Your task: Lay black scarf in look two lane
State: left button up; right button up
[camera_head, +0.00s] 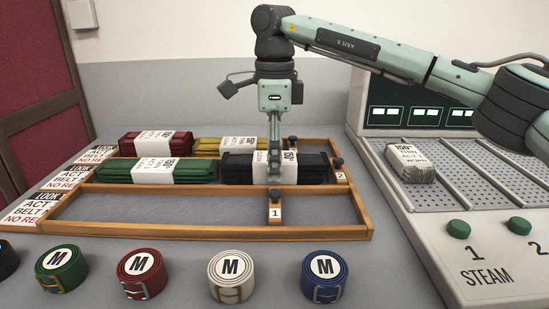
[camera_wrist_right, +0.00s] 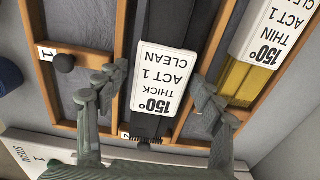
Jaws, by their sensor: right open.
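The black scarf (camera_head: 305,168) is a folded flat bundle with a white paper band. It lies in the middle lane of the wooden rack (camera_head: 210,234), right of the green scarf (camera_head: 120,172). In the right wrist view the black scarf (camera_wrist_right: 178,30) and its band, reading 150°, THICK, ACT 1, CLEAN, lie between my fingers. My right gripper (camera_head: 275,172) points down over the scarf; it also shows in the right wrist view (camera_wrist_right: 162,97), open with one finger on each side. Contact with the scarf cannot be told. My left gripper is out of view.
A red scarf (camera_head: 140,140) and a yellow scarf (camera_head: 207,146) lie in the back lane. The front lane is empty. Several rolled belts, including a white one (camera_head: 231,272), stand in front. A steam table (camera_head: 450,200) with a grey bundle (camera_head: 411,165) is at right.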

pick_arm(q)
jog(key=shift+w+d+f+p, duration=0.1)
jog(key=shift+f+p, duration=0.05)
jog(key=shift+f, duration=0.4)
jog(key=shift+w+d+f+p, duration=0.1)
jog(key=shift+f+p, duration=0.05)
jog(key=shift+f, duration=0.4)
pick_arm(e)
notch_tip(320, 180, up, 12)
